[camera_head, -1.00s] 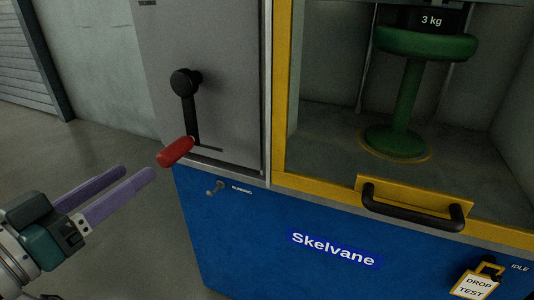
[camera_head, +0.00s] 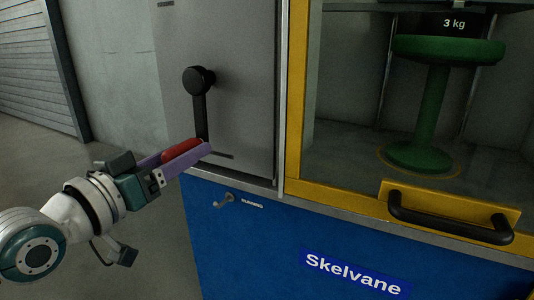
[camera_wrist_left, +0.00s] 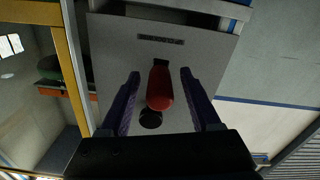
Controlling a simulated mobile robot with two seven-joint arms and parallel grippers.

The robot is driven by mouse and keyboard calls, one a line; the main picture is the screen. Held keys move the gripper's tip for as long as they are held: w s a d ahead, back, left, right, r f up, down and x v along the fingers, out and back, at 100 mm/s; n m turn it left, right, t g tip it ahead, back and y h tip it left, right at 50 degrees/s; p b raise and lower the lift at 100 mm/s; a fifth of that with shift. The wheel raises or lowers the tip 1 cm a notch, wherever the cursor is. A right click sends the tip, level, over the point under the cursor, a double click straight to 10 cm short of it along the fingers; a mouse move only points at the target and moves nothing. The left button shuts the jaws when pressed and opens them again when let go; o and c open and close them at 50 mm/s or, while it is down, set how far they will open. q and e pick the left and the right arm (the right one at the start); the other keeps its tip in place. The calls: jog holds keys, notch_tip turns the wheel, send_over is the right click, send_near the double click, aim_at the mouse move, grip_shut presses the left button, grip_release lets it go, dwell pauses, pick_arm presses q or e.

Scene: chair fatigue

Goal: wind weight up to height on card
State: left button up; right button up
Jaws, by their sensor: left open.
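The winding crank has a black hub and arm (camera_head: 200,112) on the grey panel, with the arm hanging down to a red handle (camera_head: 182,150). My left gripper (camera_head: 191,153) is open, with its purple fingers on either side of the red handle. In the left wrist view the handle (camera_wrist_left: 160,88) lies between the fingers with a gap on both sides. The black 3 kg weight (camera_head: 453,23) is just above the green stool seat (camera_head: 447,49) inside the cabinet; whether they touch is unclear. The card is not readable in these views. My right gripper is not in view.
The yellow-framed door (camera_head: 296,100) has a black handle (camera_head: 450,221) at its bottom. Open floor (camera_head: 40,165) lies left of the machine.

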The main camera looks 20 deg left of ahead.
pick_arm(q)
jog(key=shift+c, duration=0.4)
grip_shut()
dwell(1.0)
